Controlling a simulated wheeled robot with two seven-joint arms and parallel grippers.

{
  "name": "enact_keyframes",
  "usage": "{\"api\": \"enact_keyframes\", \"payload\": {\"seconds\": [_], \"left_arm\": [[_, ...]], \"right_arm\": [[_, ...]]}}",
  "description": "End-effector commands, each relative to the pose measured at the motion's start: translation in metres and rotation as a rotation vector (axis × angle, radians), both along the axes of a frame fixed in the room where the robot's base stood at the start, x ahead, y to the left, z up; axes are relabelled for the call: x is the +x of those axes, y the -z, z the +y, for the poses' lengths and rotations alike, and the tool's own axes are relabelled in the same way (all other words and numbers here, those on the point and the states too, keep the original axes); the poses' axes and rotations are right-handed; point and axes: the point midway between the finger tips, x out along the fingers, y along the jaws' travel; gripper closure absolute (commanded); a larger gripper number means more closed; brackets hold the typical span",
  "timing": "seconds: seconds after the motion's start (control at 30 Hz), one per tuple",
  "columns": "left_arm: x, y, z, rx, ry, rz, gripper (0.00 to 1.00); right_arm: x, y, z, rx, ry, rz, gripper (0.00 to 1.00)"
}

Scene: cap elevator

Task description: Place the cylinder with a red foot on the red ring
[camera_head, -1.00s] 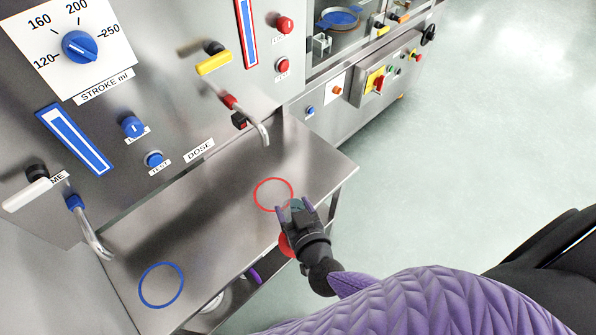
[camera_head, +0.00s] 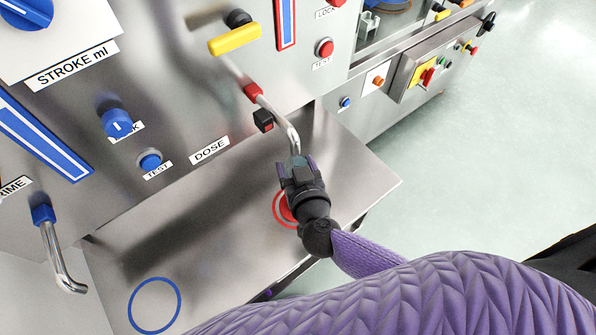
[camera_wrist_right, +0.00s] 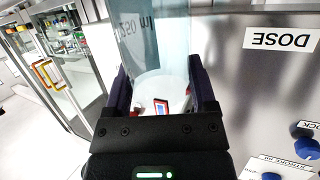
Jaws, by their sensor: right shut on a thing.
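My right gripper (camera_head: 297,163) is shut on the clear, bluish cylinder (camera_wrist_right: 155,40). In the right wrist view the cylinder stands between the two fingers, with "250 ml" marked on it. In the head view the gripper and wrist hide most of the cylinder. Part of its red foot (camera_head: 287,209) shows to the left of the wrist. The red ring (camera_head: 275,211) on the steel shelf shows as an arc around the foot's left side; the rest is hidden. I cannot tell whether the foot touches the shelf. My left gripper is not in view.
A bent metal spout (camera_head: 290,128) with a red collar ends close to the gripper's fingers. The steel shelf (camera_head: 215,235) is bare to the left, up to a blue ring (camera_head: 155,305). A second spout (camera_head: 60,262) with a blue collar hangs at the left.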

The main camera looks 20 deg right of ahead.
Motion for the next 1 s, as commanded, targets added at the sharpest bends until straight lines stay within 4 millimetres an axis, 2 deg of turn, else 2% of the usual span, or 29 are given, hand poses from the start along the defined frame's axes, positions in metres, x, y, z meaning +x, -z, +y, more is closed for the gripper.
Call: {"api": "enact_keyframes", "payload": {"seconds": [0.33, 0.37, 0.47, 0.5, 0.77, 0.87, 1.0], "left_arm": [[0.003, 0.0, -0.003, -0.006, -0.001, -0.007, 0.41], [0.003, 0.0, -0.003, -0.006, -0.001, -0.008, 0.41], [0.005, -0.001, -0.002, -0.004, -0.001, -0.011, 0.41], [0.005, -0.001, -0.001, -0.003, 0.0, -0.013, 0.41], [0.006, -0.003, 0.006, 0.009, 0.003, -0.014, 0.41], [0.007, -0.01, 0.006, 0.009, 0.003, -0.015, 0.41], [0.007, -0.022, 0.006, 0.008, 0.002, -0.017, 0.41]], "right_arm": [[0.0, 0.001, 0.0, 0.0, 0.0, -0.001, 1.0], [0.0, 0.002, 0.0, 0.0, 0.0, -0.001, 0.25], [0.0, 0.001, 0.0, 0.001, 0.0, -0.001, 0.04], [0.0, 0.001, 0.0, 0.001, 0.0, -0.001, 0.0], [0.0, -0.004, 0.0, 0.0, 0.0, -0.002, 0.0], [-0.016, -0.008, 0.001, 0.0, -0.001, 0.003, 0.0], [-0.05, -0.02, 0.002, 0.0, -0.001, 0.004, 0.0]]}}
